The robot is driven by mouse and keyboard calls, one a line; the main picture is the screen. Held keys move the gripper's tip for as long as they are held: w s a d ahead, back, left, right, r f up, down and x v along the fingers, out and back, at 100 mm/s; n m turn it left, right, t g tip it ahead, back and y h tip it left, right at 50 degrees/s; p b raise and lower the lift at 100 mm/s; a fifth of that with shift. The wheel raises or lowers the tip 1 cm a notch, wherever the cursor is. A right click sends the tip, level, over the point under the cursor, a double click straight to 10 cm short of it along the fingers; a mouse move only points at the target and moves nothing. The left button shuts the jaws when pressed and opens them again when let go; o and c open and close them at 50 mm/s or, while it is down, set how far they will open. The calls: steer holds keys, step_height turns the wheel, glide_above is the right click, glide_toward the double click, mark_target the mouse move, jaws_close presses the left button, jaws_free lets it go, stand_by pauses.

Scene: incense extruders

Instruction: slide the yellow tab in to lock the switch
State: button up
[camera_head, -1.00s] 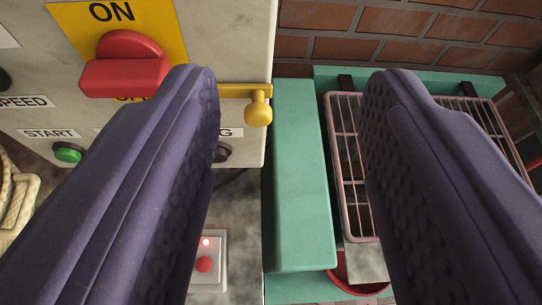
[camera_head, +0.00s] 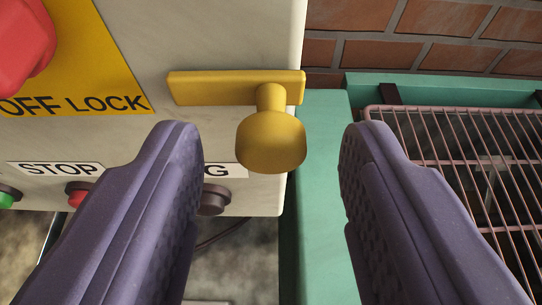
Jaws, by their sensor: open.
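The yellow tab (camera_head: 205,87) is a flat horizontal bar on the pale control panel, with a round yellow knob (camera_head: 270,140) near its right end. The bar's right end reaches the panel's right edge. The red switch handle (camera_head: 22,45) sits on a yellow plate marked "OFF LOCK" (camera_head: 115,88), left of the tab and partly cut off by the frame. My gripper (camera_head: 268,150) is open, with one purple finger on each side of the knob and a gap to it on both sides. Nothing is held. Whether the knob is level with the fingertips in depth is unclear.
Below the tab are a dark button (camera_head: 213,200) and a red stop button (camera_head: 77,192), partly behind my left finger. A green frame (camera_head: 325,200) with a wire rack (camera_head: 460,170) stands to the right, before a brick wall (camera_head: 440,30).

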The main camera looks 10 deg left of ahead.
jaws_close()
steer(key=a+b, duration=0.2)
steer(key=a, duration=0.1)
steer(key=shift+s, duration=0.15)
jaws_free()
steer(key=shift+a, duration=0.15)
steer(key=p+v, duration=0.2)
steer(key=v, duration=0.6)
